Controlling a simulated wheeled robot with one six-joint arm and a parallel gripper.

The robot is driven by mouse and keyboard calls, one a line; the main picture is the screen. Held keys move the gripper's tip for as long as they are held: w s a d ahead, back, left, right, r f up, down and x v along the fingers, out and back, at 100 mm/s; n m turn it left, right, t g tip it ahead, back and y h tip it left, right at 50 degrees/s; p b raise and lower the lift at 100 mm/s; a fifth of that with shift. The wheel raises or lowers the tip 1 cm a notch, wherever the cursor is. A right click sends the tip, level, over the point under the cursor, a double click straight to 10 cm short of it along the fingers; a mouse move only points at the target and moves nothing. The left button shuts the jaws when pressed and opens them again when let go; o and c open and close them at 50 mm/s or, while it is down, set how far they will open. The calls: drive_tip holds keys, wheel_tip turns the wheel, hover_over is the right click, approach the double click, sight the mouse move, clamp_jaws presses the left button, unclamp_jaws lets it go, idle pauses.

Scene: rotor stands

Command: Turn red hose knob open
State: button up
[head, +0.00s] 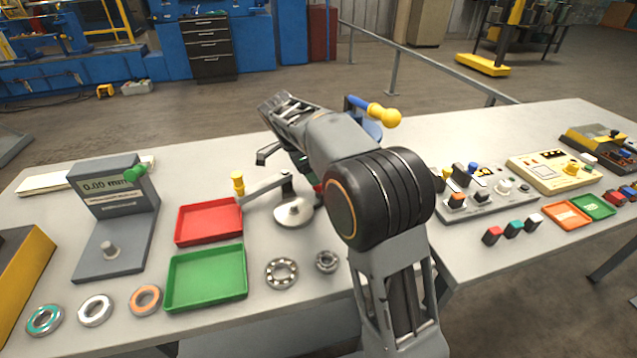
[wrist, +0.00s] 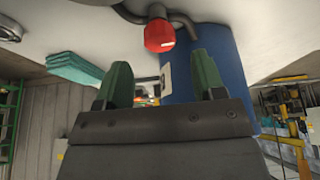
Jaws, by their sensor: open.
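The red hose knob (wrist: 160,36) shows in the wrist view, at the end of a grey bent pipe (wrist: 182,22) in front of a blue cylinder (wrist: 220,52). My gripper (wrist: 162,62) is open, its two green fingers apart and empty. The knob appears between and just beyond the fingertips, with no contact visible. In the head view my arm covers most of this area. A small red patch beside the arm may be the knob, but I cannot tell. Part of the blue cylinder (head: 370,130) shows behind my arm, near a yellow-ended blue handle (head: 382,113).
A yellow-knobbed lever (head: 238,184) stands close by. Control panels (head: 480,195) fill the right table.

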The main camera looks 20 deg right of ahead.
drive_tip(key=shift+x, duration=2.35)
drive_tip(key=c, duration=0.9)
